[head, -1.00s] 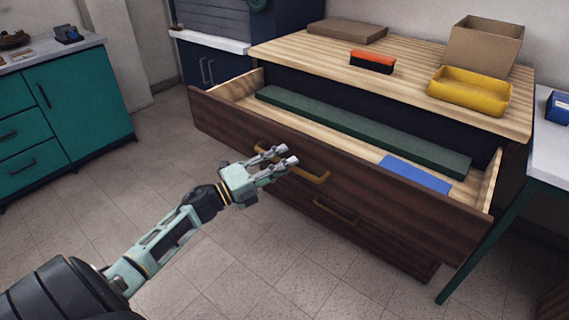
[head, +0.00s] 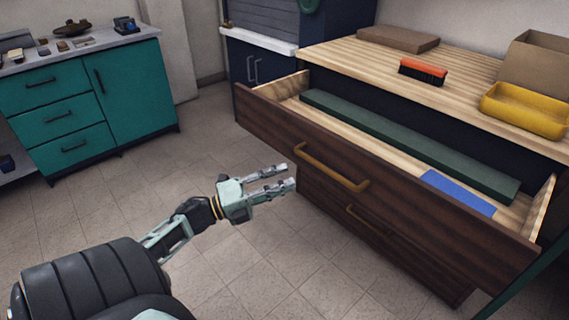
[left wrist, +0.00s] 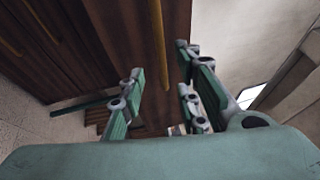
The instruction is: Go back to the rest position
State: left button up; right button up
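My left gripper (head: 289,177) is open and empty in the head view, in front of the dresser and a little left of the top drawer's brass handle (head: 330,167). It is apart from the handle. In the left wrist view its fingers (left wrist: 165,100) are spread, with nothing between them. The top drawer (head: 400,195) stands pulled open. Inside lie a long dark green block (head: 410,145) and a flat blue piece (head: 458,192). My right gripper does not show.
On the wooden top (head: 450,85) are an orange-topped brush (head: 422,72), a yellow tray (head: 525,110), an open cardboard box (head: 540,68) and a flat brown box (head: 398,38). A teal cabinet (head: 135,95) stands at the left. The tiled floor between is clear.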

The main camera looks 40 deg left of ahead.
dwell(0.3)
